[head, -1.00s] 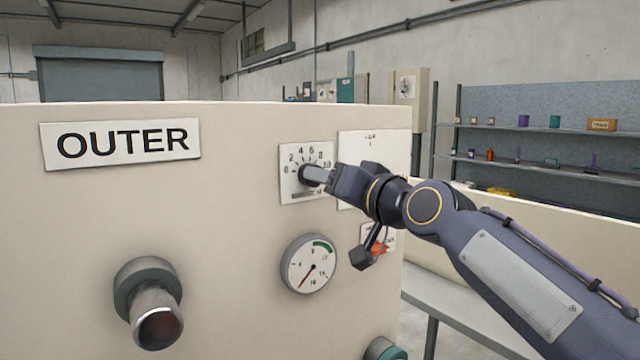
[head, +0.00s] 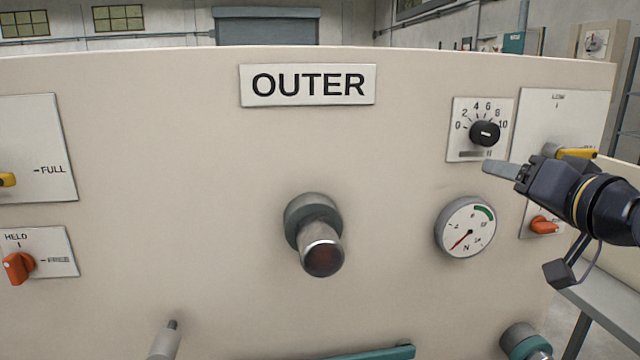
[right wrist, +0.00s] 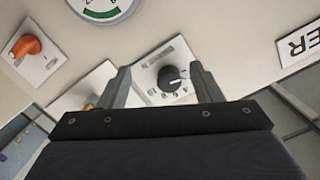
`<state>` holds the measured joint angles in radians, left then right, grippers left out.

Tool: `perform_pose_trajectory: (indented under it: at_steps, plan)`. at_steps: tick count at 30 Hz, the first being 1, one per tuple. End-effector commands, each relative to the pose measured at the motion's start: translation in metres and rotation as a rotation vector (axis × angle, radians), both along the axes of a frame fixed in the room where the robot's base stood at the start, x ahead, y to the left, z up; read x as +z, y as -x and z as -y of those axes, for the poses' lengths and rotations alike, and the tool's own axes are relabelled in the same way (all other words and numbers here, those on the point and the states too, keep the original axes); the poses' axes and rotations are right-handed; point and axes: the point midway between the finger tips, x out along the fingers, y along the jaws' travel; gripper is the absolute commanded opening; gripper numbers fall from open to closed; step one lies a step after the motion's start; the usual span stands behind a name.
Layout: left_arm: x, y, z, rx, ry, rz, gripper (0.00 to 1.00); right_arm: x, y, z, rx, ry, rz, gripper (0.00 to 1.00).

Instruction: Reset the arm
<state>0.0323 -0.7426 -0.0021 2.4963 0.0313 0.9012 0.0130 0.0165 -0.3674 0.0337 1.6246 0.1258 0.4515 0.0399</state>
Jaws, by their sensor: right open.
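A black dial knob (head: 485,133) sits on a white plate marked 0 to 10, on the cream panel (head: 180,130) with the OUTER sign (head: 307,85). My right gripper (head: 490,168) is just below and right of this knob in the head view, apart from it. In the right wrist view the two fingers (right wrist: 160,70) are spread, empty, and the knob (right wrist: 170,78) shows between and beyond them. A yellow-handled switch (head: 570,152) on the plate marked LOW is partly behind my gripper. My left gripper is not in view.
A dark-red-ended cylinder (head: 320,250) juts from the panel's middle. A round gauge (head: 466,227) and an orange switch (head: 545,225) are at right. At left are a yellow handle (head: 8,180) by FULL and an orange switch (head: 18,267) by HELD. A grey peg (head: 166,340) rises below.

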Motion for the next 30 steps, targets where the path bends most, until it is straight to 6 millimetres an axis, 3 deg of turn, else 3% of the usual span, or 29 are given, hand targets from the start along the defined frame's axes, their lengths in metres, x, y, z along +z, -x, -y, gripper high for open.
perform_pose_trajectory:
  at_steps: [6,9,12,18,23,30]
  plan:
    - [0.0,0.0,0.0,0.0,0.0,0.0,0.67,-0.142,0.055,-0.041,0.11,0.048,-0.335,0.59]
    - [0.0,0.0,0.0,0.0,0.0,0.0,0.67,-0.202,0.087,-0.058,0.162,0.064,-0.481,0.59]
    - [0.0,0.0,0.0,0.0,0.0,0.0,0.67,-0.248,0.116,-0.072,0.204,0.076,-0.595,0.59]
    - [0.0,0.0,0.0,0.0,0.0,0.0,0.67,-0.314,0.166,-0.093,0.271,0.089,-0.767,0.59]
    - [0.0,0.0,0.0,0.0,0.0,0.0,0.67,-0.358,0.204,-0.107,0.318,0.1,-0.886,0.59]
    - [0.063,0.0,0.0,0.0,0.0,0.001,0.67,-0.296,0.205,-0.107,0.321,0.1,-0.89,0.59]
